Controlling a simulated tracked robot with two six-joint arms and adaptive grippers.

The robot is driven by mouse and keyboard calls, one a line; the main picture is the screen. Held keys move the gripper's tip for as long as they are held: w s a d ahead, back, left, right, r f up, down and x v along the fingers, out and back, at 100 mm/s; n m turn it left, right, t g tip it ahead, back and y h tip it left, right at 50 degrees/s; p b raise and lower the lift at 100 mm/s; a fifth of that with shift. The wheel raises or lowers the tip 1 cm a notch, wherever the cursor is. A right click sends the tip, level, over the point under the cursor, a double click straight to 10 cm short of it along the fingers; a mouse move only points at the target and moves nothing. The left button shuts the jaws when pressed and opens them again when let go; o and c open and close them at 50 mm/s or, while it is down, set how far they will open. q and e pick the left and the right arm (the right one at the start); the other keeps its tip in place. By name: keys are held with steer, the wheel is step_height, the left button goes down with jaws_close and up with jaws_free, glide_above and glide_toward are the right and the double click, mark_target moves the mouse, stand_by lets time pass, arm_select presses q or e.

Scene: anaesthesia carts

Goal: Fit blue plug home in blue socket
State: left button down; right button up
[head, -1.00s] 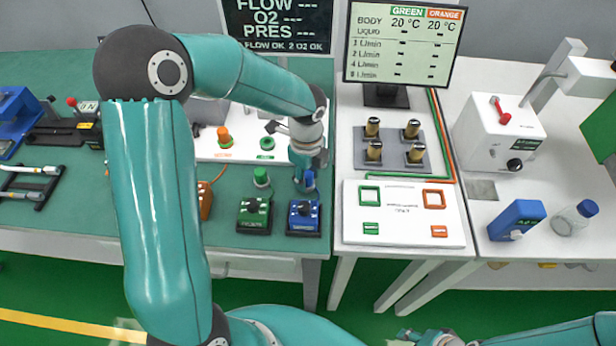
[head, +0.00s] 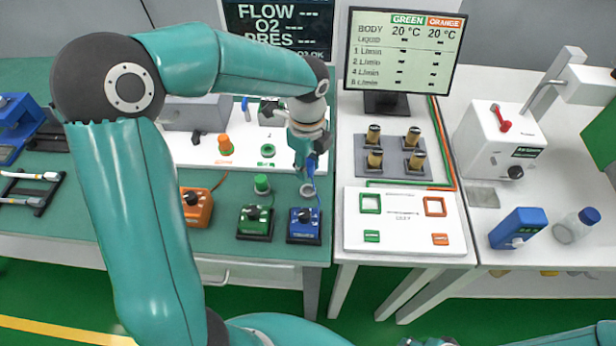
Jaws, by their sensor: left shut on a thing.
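My left gripper (head: 309,164) is shut on the blue plug (head: 311,168), just above a grey ring-shaped holder (head: 307,190) on the green bench. The plug is mostly hidden by the fingers and looks clear of the holder. I cannot make out the blue socket; my gripper and wrist cover the right part of the white panel (head: 200,151). A blue box with a black knob (head: 304,226) stands in front of the holder. Only a sliver of my right arm shows at the bottom edge, and its jaws cannot be read.
A green plug (head: 262,184) stands left of the holder, behind a green box (head: 255,222). An orange plug (head: 225,145) and a green ring socket (head: 268,150) are on the panel. An orange box (head: 197,206) stands farther left. Brass posts (head: 374,134) stand on the right table.

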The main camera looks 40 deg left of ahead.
mark_target(308, 162)
arm_select(q)
step_height(308, 162, up, 13)
steer(key=w, duration=0.1)
steer(key=w+a+f+p, duration=0.2)
steer(key=w+a+f, duration=0.3)
steer(key=w+f, duration=0.3)
step_height(308, 162, down, 2)
steer(key=shift+a+f, duration=0.1)
steer(key=shift+a, duration=0.15)
steer(key=shift+p, duration=0.3)
steer(key=shift+f+b, duration=1.9)
steer(key=shift+f, duration=0.9)
steer(key=shift+p, duration=0.35)
